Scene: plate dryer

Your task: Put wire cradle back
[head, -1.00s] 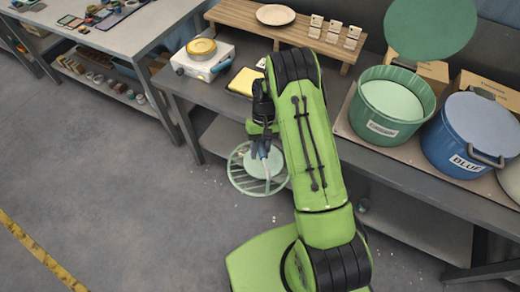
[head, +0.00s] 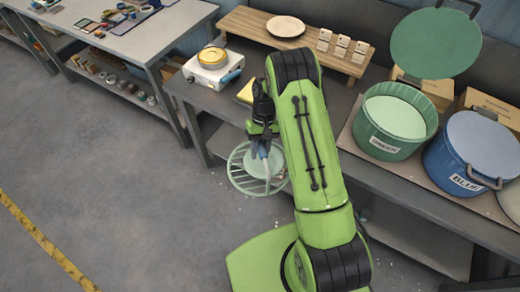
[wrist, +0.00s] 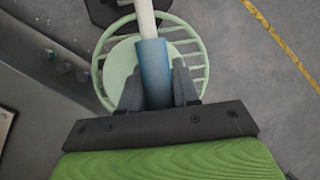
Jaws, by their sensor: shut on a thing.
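My gripper (head: 262,140) is shut on the blue handle of the wire cradle (head: 242,170). The cradle is a pale green round wire basket with a pale green plate (head: 258,164) on it. It hangs over the floor in front of the bench. In the wrist view, the blue handle (wrist: 154,72) sits between my two fingers (wrist: 158,88), with a white rod beyond it. The cradle's ring (wrist: 196,42) and the plate (wrist: 118,62) show behind the handle. My arm and fingers hide part of the cradle.
The bench holds a white burner (head: 205,76) with a yellow-topped dish, a wooden rack (head: 245,22) with a plate and small cards, a green tub (head: 385,145) with its lid raised, and a lidded blue tub (head: 455,165). Open floor (head: 120,190) lies to the left.

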